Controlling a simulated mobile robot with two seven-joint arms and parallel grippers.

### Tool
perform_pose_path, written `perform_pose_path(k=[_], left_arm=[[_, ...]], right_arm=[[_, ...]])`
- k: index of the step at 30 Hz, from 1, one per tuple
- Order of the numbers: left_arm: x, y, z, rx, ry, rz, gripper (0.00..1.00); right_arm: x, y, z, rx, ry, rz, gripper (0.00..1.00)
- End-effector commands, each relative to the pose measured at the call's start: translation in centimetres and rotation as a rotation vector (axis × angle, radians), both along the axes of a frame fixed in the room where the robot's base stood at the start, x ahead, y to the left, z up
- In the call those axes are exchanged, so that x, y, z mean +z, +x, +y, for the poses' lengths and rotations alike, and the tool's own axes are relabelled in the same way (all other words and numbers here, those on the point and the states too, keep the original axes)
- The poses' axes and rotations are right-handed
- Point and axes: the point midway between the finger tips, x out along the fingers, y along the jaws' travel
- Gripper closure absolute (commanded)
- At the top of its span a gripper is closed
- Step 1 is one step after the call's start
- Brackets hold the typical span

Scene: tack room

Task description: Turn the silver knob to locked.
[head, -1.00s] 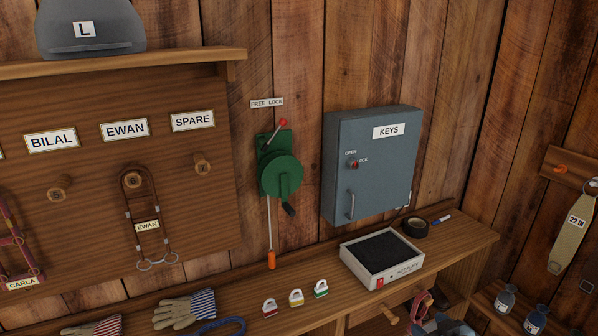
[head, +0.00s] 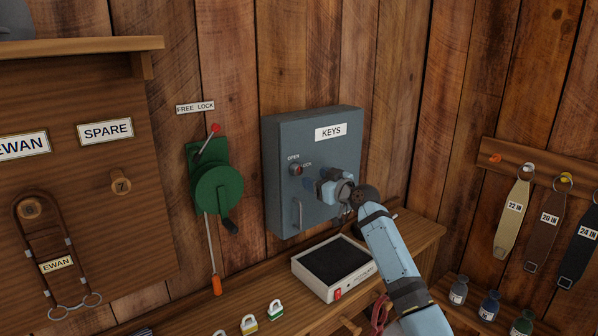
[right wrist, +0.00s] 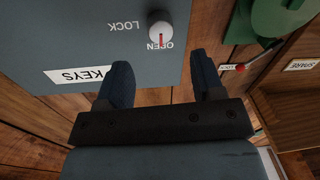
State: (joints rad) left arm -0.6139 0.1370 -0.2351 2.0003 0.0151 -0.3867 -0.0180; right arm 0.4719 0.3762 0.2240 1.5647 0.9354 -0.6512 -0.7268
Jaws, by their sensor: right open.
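The silver knob (right wrist: 159,28) is on the front of the grey-blue key cabinet (head: 275,140), which is marked KEYS. Its red mark points at the word OPEN, and LOCK is printed to one side. In the head view the knob (head: 296,169) looks small, left of my right gripper. My right gripper (head: 316,183) is in front of the cabinet door. In the right wrist view the gripper (right wrist: 162,77) has its two dark fingers apart with nothing between them. The knob lies just beyond the fingertips, roughly centred in the gap, not gripped. My left gripper is out of view.
A green winch (head: 218,190) with a red-tipped lever hangs left of the cabinet under a FREE LOCK label (head: 195,108). The cabinet's handle (head: 298,213) is below the knob. A hot plate (head: 335,265) and several small padlocks are on the bench below.

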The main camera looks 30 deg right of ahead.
Motion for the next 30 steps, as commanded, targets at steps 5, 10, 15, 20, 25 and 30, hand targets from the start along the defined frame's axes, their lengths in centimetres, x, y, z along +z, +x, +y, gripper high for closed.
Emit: perform_pose_path(k=[5,10,15,20,25,30], left_arm=[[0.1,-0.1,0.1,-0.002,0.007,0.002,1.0],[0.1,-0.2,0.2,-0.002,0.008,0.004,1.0],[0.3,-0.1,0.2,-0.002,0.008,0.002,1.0],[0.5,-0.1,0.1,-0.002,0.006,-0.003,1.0],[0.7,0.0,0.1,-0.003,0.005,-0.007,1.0],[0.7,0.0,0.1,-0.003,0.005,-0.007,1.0]], right_arm=[[0.2,3.7,0.5,0.0,0.002,0.0,0.38],[0.1,5.9,0.9,0.0,0.002,-0.001,0.38],[0.0,6.8,1.0,0.0,0.0,0.0,0.38],[0.0,6.9,1.0,0.0,-0.001,0.001,0.38],[0.0,6.9,1.0,0.0,-0.001,0.001,0.52],[-0.1,6.9,1.0,0.0,-0.001,0.001,0.87]])
